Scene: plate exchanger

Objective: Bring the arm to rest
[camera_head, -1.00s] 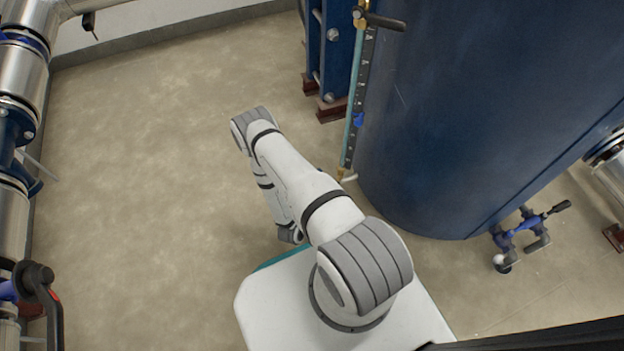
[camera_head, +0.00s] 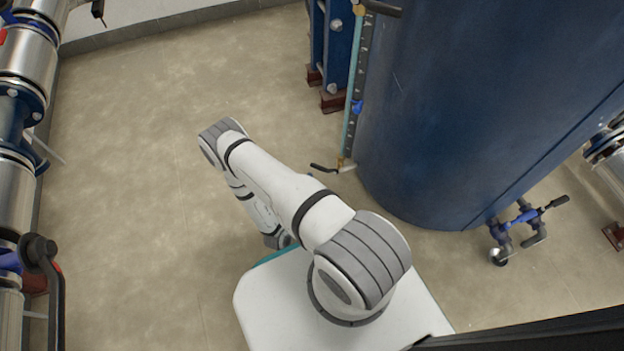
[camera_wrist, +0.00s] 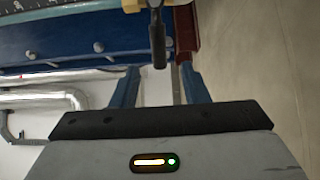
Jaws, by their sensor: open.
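My arm (camera_head: 285,190) shows in the head view, folded above my white base, with its elbow out to the upper left and the forearm doubled back underneath. My gripper is hidden there. In the wrist view my gripper (camera_wrist: 160,84) is open, with two blue fingers apart and no object held. A dark lever handle (camera_wrist: 158,45) hangs at the top middle, in line with the gap between the fingers; I cannot tell how far away it is.
A large blue tank (camera_head: 480,100) stands right of my arm, with a level gauge (camera_head: 357,90) and a black lever (camera_head: 323,168) at its side. A valve (camera_head: 525,225) is at the lower right. Steel pipes (camera_head: 22,130) line the left. Floor (camera_head: 125,180) left of my arm is clear.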

